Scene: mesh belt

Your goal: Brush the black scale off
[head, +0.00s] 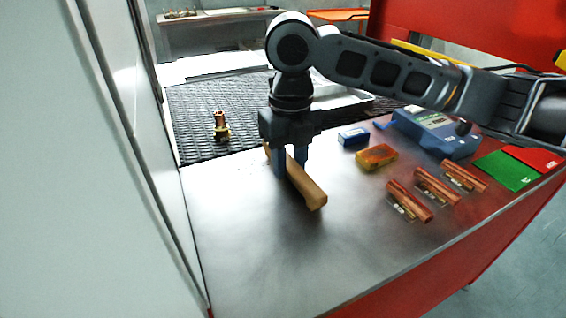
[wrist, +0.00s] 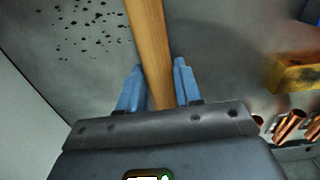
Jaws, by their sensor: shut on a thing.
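My gripper (head: 290,165) is shut on a long wooden piece (head: 307,188), which looks like a brush handle, over the steel table. In the wrist view the wood (wrist: 152,50) runs between the blue fingers (wrist: 157,88) and out past the top edge. Any bristles are hidden. Black specks (wrist: 88,25), likely the scale, are scattered on the grey steel at upper left of the wrist view, left of the wood. I cannot tell whether the wood touches the table. A copper and brass fitting (head: 221,127) stands upright on the dark mesh belt (head: 200,108).
A yellow-orange block (head: 376,157), a small blue box (head: 353,136) and a blue device (head: 435,131) lie right of my gripper. Several copper tube sets (head: 409,201) and green (head: 506,170) and red (head: 536,157) cards lie farther right. The front steel (head: 270,250) is clear. A pale panel (head: 80,160) borders the left.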

